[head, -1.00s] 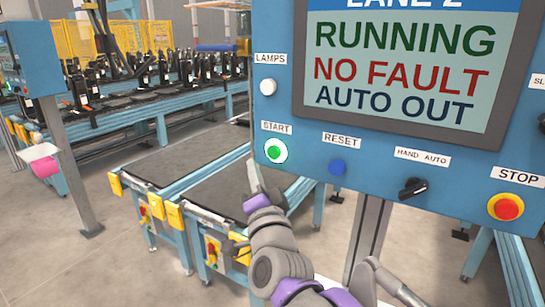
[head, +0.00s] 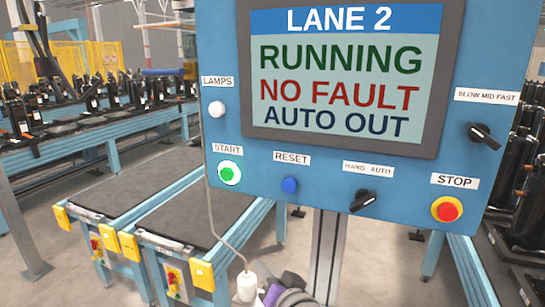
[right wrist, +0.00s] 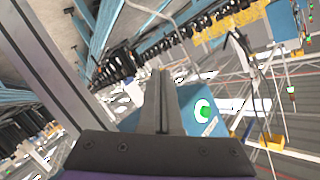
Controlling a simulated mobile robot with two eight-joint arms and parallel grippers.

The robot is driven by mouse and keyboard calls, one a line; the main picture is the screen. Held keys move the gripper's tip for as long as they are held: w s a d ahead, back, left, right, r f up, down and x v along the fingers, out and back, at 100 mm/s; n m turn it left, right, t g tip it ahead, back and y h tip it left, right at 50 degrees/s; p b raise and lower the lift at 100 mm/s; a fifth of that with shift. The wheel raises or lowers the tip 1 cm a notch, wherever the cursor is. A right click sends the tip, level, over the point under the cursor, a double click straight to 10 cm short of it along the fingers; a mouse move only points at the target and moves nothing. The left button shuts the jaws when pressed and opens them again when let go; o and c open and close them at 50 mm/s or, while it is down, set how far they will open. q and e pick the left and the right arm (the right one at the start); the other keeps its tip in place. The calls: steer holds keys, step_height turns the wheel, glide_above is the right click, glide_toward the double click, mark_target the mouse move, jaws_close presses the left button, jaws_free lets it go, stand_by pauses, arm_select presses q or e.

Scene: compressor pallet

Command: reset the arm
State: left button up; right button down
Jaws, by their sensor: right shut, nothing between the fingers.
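The blue control panel (head: 222,128) stands in front of me, and its screen (head: 340,85) reads LANE 2, RUNNING, NO FAULT, AUTO OUT. The green START button (head: 230,173) is lit. Beside it are the blue RESET button (head: 290,185), the HAND/AUTO knob (head: 363,200) and the red STOP button (head: 447,209). My right gripper (right wrist: 160,75) is shut and empty in the right wrist view. In the head view, only part of my right arm shows, low below the panel; the fingertips cannot be made out. My left gripper is not in view.
Conveyor lanes (head: 130,190) with yellow end boxes run at the left. Racks of black compressors (head: 90,105) stand behind, with more at the right edge. A grey post (head: 327,255) carries the panel. A white cable (head: 211,210) hangs from its left side. Bare floor shows between.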

steer(key=s+d+f+n+g+h, duration=0.1)
steer(key=s+d+f+g+h, duration=0.2)
steer(key=s+d+f, duration=0.7)
steer(key=s+d+f+n+g+h, duration=0.1)
steer(key=s+d+f+g+h, duration=0.2)
steer(key=s+d+f, duration=0.7)
step_height(320, 180, down, 5)
steer(key=shift+s+d+r+g, duration=0.15)
steer(key=shift+d+g, duration=0.2)
steer(key=shift+g, duration=0.75)
